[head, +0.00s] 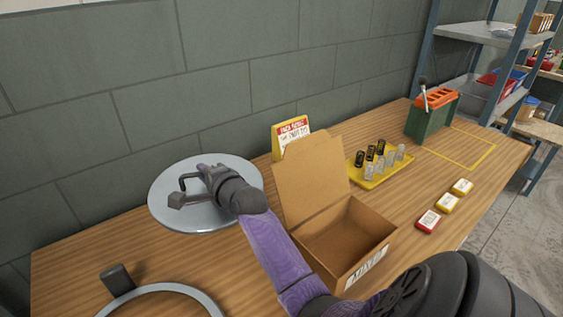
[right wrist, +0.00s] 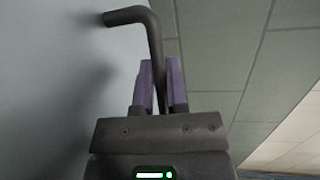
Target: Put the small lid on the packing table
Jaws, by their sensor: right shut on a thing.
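A round, light grey metal lid (head: 222,219) is at the back left of the wooden packing table (head: 100,246), in front of the wall. My right gripper (head: 208,178) is at the lid's middle, shut on its dark bent handle. In the right wrist view the handle (right wrist: 152,38) runs between the purple fingers of my right gripper (right wrist: 160,88), and the lid's grey face (right wrist: 45,90) fills the left side. I cannot tell whether the lid touches the table. My left gripper does not show.
An open cardboard box (head: 312,185) stands right of my forearm. Behind it are a sign (head: 291,130) and a yellow tray (head: 373,181) of springs. A green toolbox (head: 432,122) and small boxes (head: 429,221) are farther right. A grey ring (head: 205,298) and dark block (head: 117,280) lie front left.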

